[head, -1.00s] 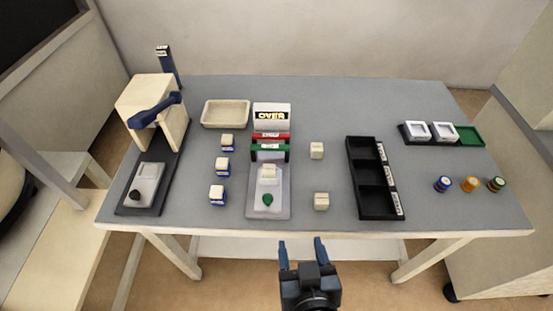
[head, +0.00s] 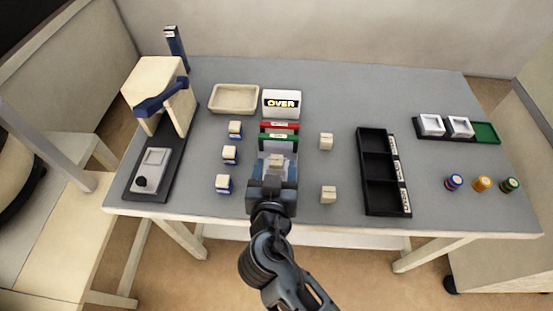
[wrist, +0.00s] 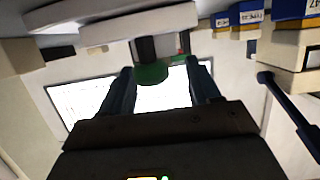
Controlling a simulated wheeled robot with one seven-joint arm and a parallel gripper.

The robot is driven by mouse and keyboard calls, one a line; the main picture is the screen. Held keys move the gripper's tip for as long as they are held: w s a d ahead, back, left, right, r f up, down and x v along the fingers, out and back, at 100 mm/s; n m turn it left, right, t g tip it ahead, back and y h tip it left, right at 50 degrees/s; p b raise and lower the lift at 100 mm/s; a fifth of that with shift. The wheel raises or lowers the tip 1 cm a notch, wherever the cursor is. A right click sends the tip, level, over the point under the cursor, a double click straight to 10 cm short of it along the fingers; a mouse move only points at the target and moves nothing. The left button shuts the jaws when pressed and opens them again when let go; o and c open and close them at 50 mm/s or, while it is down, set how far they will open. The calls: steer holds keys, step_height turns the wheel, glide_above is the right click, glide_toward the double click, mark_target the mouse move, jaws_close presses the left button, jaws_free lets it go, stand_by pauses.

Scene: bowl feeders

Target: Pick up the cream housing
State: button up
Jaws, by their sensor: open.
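A cream housing (head: 276,160) sits on the grey fixture in the middle of the table, partly hidden behind my gripper. Two more cream blocks stand loose to the right, a rear one (head: 325,142) and a front one (head: 328,194). My gripper (head: 272,175) is open over the front of the fixture, its fingers pointing toward the housing. In the wrist view, the open fingers (wrist: 160,88) show with a green knob (wrist: 152,73) between them in the picture. I cannot tell whether any finger touches the housing.
Several cream-topped blue blocks (head: 230,155) stand left of the fixture. Behind it are green and red bars and an "OVER" sign (head: 282,103). A black three-compartment tray (head: 363,175) lies right. A cream press (head: 150,88) stands left, an empty cream tray (head: 235,87) behind.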

steer(key=shift+w+f, duration=0.25)
steer(key=shift+w, duration=0.4)
steer(key=shift+c, duration=0.3)
jaws_close()
